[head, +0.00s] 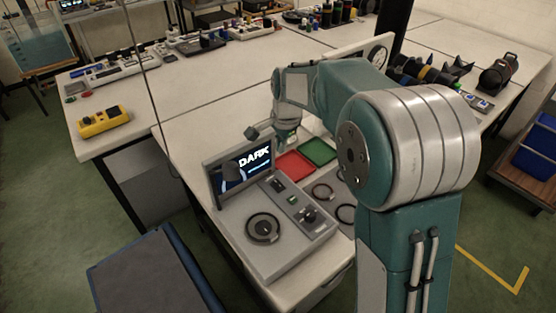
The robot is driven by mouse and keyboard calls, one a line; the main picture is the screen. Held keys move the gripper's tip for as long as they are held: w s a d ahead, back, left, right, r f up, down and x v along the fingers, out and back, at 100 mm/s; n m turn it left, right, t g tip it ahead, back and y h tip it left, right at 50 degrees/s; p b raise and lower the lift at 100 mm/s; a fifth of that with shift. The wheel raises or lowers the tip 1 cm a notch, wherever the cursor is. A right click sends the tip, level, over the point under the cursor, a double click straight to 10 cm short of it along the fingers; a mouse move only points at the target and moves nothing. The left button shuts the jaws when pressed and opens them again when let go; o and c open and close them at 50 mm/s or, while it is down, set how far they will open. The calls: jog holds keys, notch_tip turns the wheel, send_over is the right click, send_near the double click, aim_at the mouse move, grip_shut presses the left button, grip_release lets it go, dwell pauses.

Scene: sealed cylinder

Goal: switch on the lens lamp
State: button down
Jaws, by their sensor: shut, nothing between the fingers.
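A grey bench device (284,249) stands at the front of the table, with an upright screen (240,168) at its back that reads "DARK". A black ring with a round lens-like centre (263,229) sits on its top plate. To the right, a strip carries a dark knob (278,185), a small green-lit part (293,200) and a larger black knob (310,215). Which of these switches the lamp I cannot tell. My gripper (253,132) is shut and empty, above and behind the screen, apart from the controls. Its fingertips are small and partly unclear.
A red tray (294,164) and a green tray (319,151) lie behind the device. A yellow box (104,121) sits at the left table edge. A dark-topped stand (148,275) is at front left.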

aim_at(278, 181)
jog(key=f, duration=0.4)
jog(key=w+f, duration=0.1)
jog(key=f, duration=0.3)
jog(key=a+f, duration=0.1)
jog(key=f, duration=0.3)
jog(key=shift+w+f, duration=0.3)
jog(key=shift+f, duration=0.1)
jog(key=shift+a, duration=0.1)
jog(key=shift+w+f, duration=0.15)
jog(key=shift+f, duration=0.05)
jog(key=shift+r, duration=0.1)
jog(key=shift+s+d+r, duration=0.25)
jog(key=shift+s+d, duration=0.15)
jog(key=shift+s, duration=0.25)
jog(key=shift+r, duration=0.1)
